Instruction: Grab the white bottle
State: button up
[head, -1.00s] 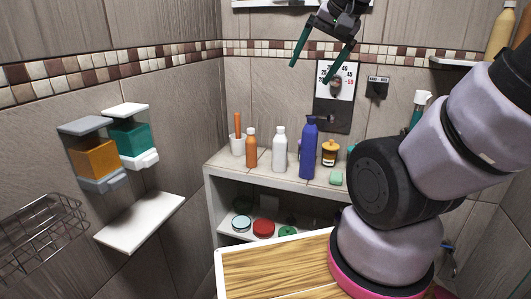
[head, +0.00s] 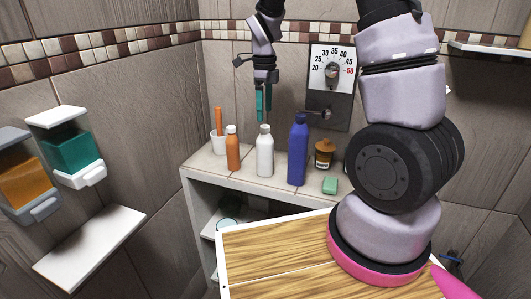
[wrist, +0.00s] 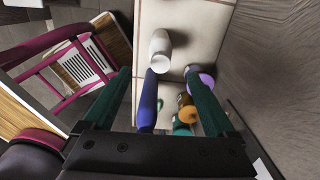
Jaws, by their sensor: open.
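The white bottle (head: 265,152) stands upright on the tiled shelf top in the head view, between an orange bottle and a blue bottle. It also shows in the wrist view (wrist: 160,47), seen from above, beyond the fingers. My gripper (head: 264,112) points down with its green fingers just above the white bottle's cap in the head view. In the wrist view my gripper (wrist: 158,78) has its two green fingers spread wide apart with nothing held between them. The white bottle appears apart from the fingers.
The orange bottle (head: 233,149) stands close on the left, beside a white cup (head: 218,142). The blue bottle (head: 298,150), taller, stands close on the right. An amber jar (head: 323,154) and a green soap (head: 330,185) are farther right. A wall dial (head: 332,70) is behind.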

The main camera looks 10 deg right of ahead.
aim_at(265, 135)
notch_tip(265, 135, down, 10)
jog(key=shift+d+r, duration=0.1)
grip_shut()
dwell(0.5)
